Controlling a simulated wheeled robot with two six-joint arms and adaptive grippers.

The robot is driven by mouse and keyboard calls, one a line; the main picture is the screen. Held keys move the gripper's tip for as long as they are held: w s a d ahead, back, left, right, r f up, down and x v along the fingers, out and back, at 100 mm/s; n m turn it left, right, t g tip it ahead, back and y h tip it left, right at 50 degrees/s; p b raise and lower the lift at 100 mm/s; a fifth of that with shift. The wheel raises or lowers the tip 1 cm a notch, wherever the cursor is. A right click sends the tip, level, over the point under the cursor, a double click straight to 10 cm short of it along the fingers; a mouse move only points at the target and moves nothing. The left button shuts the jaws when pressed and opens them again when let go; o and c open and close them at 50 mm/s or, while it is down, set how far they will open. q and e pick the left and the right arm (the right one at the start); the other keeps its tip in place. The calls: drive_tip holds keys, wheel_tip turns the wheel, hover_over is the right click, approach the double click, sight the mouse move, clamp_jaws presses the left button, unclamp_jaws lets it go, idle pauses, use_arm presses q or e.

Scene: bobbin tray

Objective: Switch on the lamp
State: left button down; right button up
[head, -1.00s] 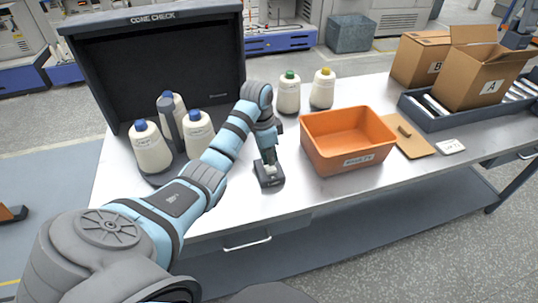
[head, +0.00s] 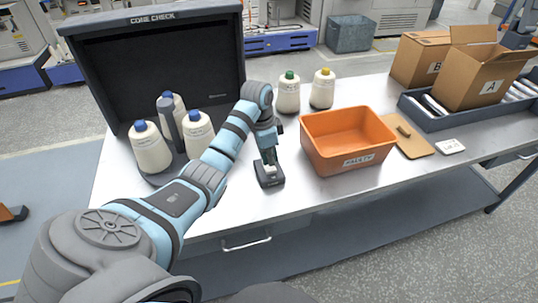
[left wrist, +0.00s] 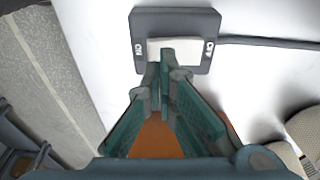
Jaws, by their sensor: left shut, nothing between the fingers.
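The switch box (head: 270,181) is a small dark block on the front part of the white table. In the left wrist view the switch box (left wrist: 205,22) carries a pale rocker (left wrist: 195,56) with ON lettered on the left and OFF on the right. My left gripper (head: 267,160) points down at it. In the left wrist view its shut, empty fingertips (left wrist: 167,55) are over the rocker, nearer the ON side; whether they press it I cannot tell. The CONE CHECK booth (head: 160,60) has a dark inside, with no glow visible. My right gripper is not in view.
An orange bin (head: 345,140) stands close right of my left gripper. Cones with blue tips (head: 150,150) stand left, behind my forearm. Two more cones (head: 289,95) stand behind the gripper. Cartons (head: 480,75) are at the far right. A dark cable (left wrist: 270,42) leaves the switch box.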

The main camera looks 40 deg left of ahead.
sight(270, 168)
use_arm(q)
drive_tip(key=shift+f+b, duration=0.5)
drive_tip(key=shift+f, duration=0.5)
idle(0.5)
wheel_tip(270, 168, up, 7)
drive_tip(key=p, duration=0.8)
drive_tip(key=shift+r, duration=0.15)
drive_tip(key=shift+f, duration=0.2)
